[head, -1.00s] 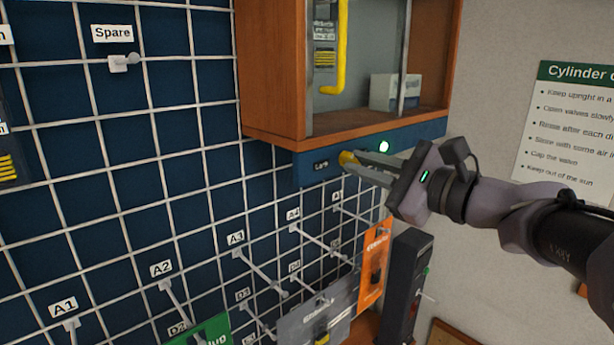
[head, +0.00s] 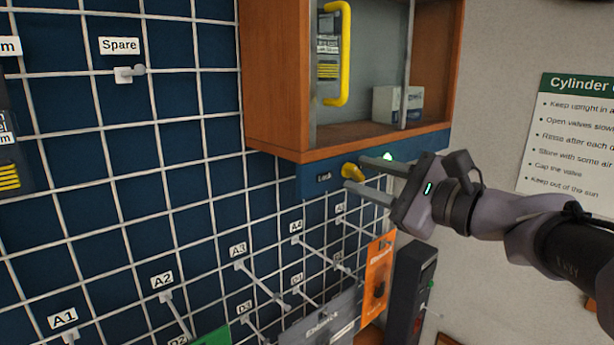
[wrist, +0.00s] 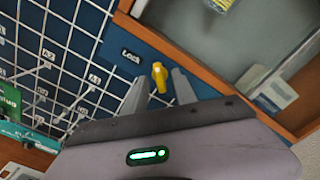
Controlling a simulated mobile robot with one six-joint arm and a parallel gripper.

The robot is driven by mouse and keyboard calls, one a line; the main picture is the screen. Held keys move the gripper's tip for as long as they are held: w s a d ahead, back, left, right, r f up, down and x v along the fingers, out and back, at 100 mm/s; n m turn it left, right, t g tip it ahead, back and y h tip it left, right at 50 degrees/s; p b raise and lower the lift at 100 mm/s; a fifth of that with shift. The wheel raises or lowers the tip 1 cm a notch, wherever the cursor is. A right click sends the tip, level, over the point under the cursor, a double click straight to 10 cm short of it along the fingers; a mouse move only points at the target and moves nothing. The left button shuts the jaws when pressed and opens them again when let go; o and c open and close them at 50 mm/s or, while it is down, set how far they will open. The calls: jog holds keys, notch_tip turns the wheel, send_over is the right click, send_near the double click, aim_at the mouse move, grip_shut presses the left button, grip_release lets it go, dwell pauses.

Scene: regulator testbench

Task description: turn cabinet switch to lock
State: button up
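The yellow cabinet switch (head: 352,172) sits on the blue panel (head: 318,182) under the wooden cabinet, to the right of a "Lock" label (head: 324,178). A green light (head: 388,156) glows to its right. My gripper (head: 362,173) is open, with one finger above and one below the switch in the head view. In the wrist view the switch (wrist: 159,76) shows between and just beyond the fingertips (wrist: 158,84), with a gap on both sides. Its knob points roughly up and slightly left there. The "Lock" label (wrist: 131,56) is left of it.
The wooden cabinet (head: 275,80) has a clear front with a yellow handle (head: 345,55) and a white box (head: 397,104) inside. A wire grid with pegs fills the left. An orange packet (head: 378,275) hangs below. A sign (head: 570,130) is on the right wall.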

jog(key=v, duration=1.7)
jog(key=shift+s+b, duration=0.15)
jog(key=shift+b, duration=0.3)
jog(key=s+a+f+n+g+h+b, duration=0.1)
jog(key=a+f+n+g+b, duration=0.25)
jog(key=a+f, duration=0.55)
jog(key=a+f+n+g+h+b, duration=0.1)
jog(key=a+f+n+g+b, duration=0.25)
jog(key=f, duration=0.95)
jog(key=s+a+f+n+g+h+b, duration=0.1)
jog(key=s+f+n+h+b, duration=0.2)
jog(key=f, duration=0.6)
jog(key=s+a+f+n+h+b, duration=0.1)
jog(key=s+f+n+h+b, duration=0.2)
jog(key=f, duration=0.6)
jog(key=s+n, duration=0.2)
jog(key=s, duration=0.1)
jog(key=shift+s+f+g+h, duration=0.15)
jog(key=shift+s+g+h, duration=0.15)
jog(key=shift+s+g, duration=0.1)
